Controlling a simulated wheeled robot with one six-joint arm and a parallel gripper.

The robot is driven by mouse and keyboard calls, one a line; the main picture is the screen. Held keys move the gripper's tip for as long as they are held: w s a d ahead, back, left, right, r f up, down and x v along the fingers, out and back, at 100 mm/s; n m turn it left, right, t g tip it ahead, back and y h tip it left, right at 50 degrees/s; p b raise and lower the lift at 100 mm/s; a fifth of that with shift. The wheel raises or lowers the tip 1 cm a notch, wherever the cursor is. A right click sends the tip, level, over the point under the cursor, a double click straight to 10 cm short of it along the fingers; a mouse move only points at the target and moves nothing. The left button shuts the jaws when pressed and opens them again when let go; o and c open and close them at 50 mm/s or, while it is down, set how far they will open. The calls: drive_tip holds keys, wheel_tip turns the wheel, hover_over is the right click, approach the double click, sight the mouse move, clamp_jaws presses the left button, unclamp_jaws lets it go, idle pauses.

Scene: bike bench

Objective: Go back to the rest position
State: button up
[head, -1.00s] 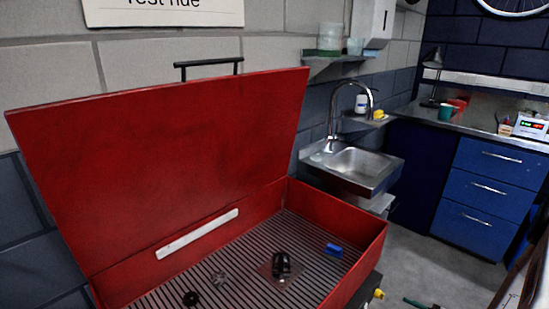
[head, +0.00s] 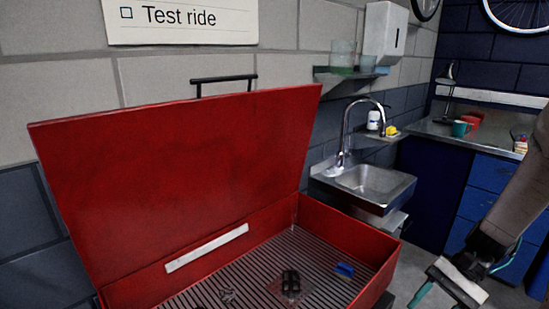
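My gripper (head: 440,298) is at the lower right of the head view, at the end of my arm, to the right of the red parts washer. One teal finger shows; the rest is cut off by the bottom edge, so I cannot tell how far apart the fingers are. No held object shows. The red parts washer (head: 340,243) stands with its lid (head: 180,180) raised. On its slatted grate lie a dark pedal-like part (head: 290,283), a blue item (head: 344,270) and a small grey metal part (head: 227,296).
A steel sink (head: 372,183) with a tall tap is behind the washer. A glass shelf (head: 350,73) and a white dispenser (head: 386,35) hang above it. Blue cabinets (head: 490,175) with a worktop stand at the right, partly behind my arm. A "Test ride" sign hangs on the wall.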

drive_tip(key=s+a+r+n+t+h, duration=0.2)
drive_tip(key=s+a+r+n+h, duration=0.2)
drive_tip(key=r, duration=0.6)
drive_tip(key=s+a+r+n+t+h, duration=0.3)
drive_tip(key=s+a+r+n+h, duration=0.2)
drive_tip(key=r, duration=0.4)
drive_tip(key=shift+s+a+r+n+h, duration=0.35)
drive_tip(key=shift+s+a+h, duration=0.1)
drive_tip(key=shift+s, duration=0.6)
drive_tip(key=shift+w+f, duration=0.1)
drive_tip(key=shift+w, duration=0.25)
